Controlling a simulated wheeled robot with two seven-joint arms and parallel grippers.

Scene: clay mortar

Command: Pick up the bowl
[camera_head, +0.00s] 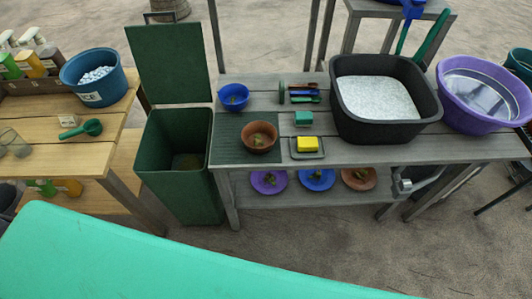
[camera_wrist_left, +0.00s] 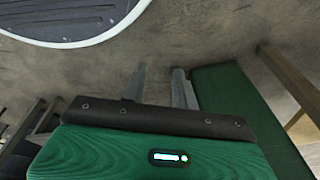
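A brown terracotta bowl (camera_head: 260,137) sits upright on a dark green mat (camera_head: 226,130) at the left part of the grey wooden table in the head view. Something small and greenish lies inside it. A smaller blue bowl (camera_head: 234,97) stands behind it, near the table's back left corner. My left gripper (camera_wrist_left: 158,87) shows in the left wrist view, its two fingers apart with nothing between them, above bare floor. Neither gripper shows in the head view, and no bowl shows in the left wrist view.
A yellow sponge (camera_head: 308,145) on a tray and a green block (camera_head: 303,118) lie right of the bowl. A black tub (camera_head: 345,125) and purple basin (camera_head: 461,116) stand farther right. An open green bin (camera_head: 178,190) stands left of the table. Colored plates are on the lower shelf.

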